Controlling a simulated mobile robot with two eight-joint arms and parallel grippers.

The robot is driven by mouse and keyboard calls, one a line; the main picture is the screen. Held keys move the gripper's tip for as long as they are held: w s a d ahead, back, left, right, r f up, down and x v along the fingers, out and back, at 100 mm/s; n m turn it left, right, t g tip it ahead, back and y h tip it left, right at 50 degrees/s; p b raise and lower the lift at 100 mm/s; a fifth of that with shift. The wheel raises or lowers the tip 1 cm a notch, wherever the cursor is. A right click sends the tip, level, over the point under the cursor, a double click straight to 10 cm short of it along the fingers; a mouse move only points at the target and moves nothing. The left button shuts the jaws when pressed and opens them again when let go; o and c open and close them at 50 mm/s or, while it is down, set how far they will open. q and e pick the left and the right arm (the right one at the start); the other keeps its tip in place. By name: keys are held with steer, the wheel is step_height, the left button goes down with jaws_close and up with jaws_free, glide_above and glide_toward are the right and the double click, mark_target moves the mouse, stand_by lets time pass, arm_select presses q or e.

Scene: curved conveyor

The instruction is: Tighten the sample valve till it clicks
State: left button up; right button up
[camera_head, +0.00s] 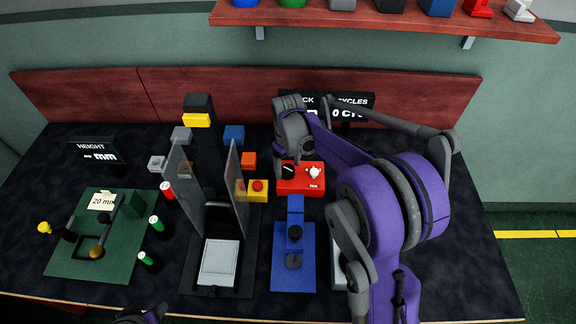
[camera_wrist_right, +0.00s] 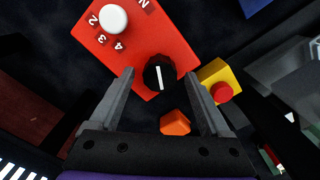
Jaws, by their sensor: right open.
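A red box (camera_head: 300,181) stands near the middle of the table and fills the top of the right wrist view (camera_wrist_right: 150,45). It carries a black round knob (camera_wrist_right: 159,72) with a white pointer line and a white knob (camera_wrist_right: 113,19) beside printed numbers. No label names the sample valve, so I cannot tell which part it is. My right gripper (camera_wrist_right: 158,78) is open and empty, pointing at the black knob. The knob appears between the fingertips, with no visible contact. In the head view the black knob (camera_head: 288,172) is just below the gripper.
A yellow box with a red button (camera_head: 258,187) and an orange block (camera_head: 249,160) stand left of the red box. A blue fixture (camera_head: 294,270) is in front. Clear upright panels (camera_head: 239,195) rise to the left. A dark display (camera_head: 355,101) stands behind.

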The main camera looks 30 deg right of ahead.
mark_target(288, 169)
arm_select(q)
steer(key=shift+w+r+p, duration=0.1)
steer(key=shift+r+p, duration=0.25)
steer(key=shift+r, duration=0.05)
arm_select(e)
step_height(288, 169, up, 10)
steer(key=shift+r, duration=0.25)
stand_by(0.4)
